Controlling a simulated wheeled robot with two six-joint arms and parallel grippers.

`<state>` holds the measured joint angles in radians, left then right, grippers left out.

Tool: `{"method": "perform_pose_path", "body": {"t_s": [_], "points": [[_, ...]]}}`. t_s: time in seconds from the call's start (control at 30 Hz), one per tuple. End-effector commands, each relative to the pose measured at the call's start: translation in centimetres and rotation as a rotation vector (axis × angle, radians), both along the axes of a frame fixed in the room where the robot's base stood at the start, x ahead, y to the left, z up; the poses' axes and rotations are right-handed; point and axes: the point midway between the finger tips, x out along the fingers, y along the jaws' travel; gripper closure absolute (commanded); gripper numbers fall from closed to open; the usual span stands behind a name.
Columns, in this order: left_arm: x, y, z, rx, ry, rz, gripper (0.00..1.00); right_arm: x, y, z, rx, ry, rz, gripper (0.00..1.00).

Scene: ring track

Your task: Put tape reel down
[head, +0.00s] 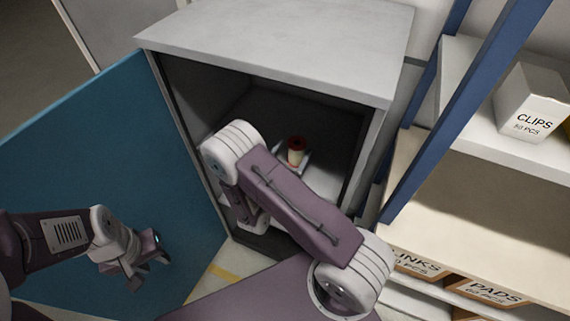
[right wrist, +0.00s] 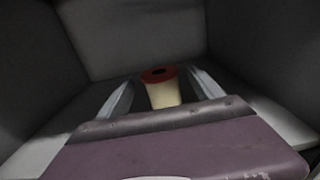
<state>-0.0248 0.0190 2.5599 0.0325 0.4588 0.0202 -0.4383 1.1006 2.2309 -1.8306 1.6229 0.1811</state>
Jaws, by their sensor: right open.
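The tape reel (head: 296,154) looks like a small cream cylinder with a red top and a dark centre. It stands upright on a pale shelf inside the open cabinet (head: 270,38). My right arm reaches into the cabinet, and my right gripper (right wrist: 160,80) is open, with one finger on each side of the reel. In the right wrist view, gaps show between the reel (right wrist: 162,92) and both fingers. The reel's lower part is hidden behind the gripper body there. My left gripper (head: 150,262) hangs in front of the blue door; its jaw gap is unclear.
The blue cabinet door (head: 95,150) stands open at the left. Cabinet walls enclose my right gripper closely. At the right, a shelf rack with a blue post (head: 440,130) holds a white CLIPS box (head: 531,103) and lower boxes, including a PADS box (head: 490,292).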

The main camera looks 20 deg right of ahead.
Motion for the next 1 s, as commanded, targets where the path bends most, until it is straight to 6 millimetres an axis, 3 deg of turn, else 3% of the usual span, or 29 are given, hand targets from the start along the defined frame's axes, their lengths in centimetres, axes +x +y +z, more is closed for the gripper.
{"method": "perform_pose_path", "body": {"t_s": [0.1,0.3,0.53,0.63,0.67,0.73,0.8,0.83,0.9,1.0], "points": [[0.0,0.0,-0.6,0.0,0.0,0.0,0.64,-1.8,2.5,-0.2,0.0,-0.001,0.009,0.23],[0.0,0.0,-1.1,0.0,0.0,0.0,0.64,-4.5,5.6,-0.1,0.001,-0.001,0.006,0.23],[0.0,0.0,-1.1,0.0,0.0,0.0,0.64,-5.6,6.6,0.0,0.001,-0.002,-0.001,0.23],[0.0,0.0,-1.1,0.0,0.0,0.0,0.64,-6.1,5.7,0.2,0.023,-0.003,-0.049,0.23],[0.0,0.0,-1.1,0.0,0.0,0.0,0.64,-6.7,4.8,0.3,0.047,-0.003,-0.101,0.23],[0.0,0.0,-1.1,0.0,0.0,0.0,0.64,-9.7,1.4,0.6,0.157,-0.009,-0.316,0.23],[0.0,0.0,-1.1,0.0,0.0,0.0,0.64,-14.8,-1.4,0.0,0.358,-0.036,-0.629,0.23],[0.0,0.0,-1.1,0.0,0.0,0.0,0.64,-17.2,-1.8,-0.6,0.467,-0.058,-0.772,0.23],[0.0,0.0,-1.1,0.0,0.0,0.0,0.64,-21.5,-0.5,-2.2,0.746,-0.142,-1.073,0.23],[0.0,0.0,-1.1,0.0,0.0,0.0,0.64,-22.9,4.0,-3.6,1.165,-0.34,-1.397,0.23]]}}
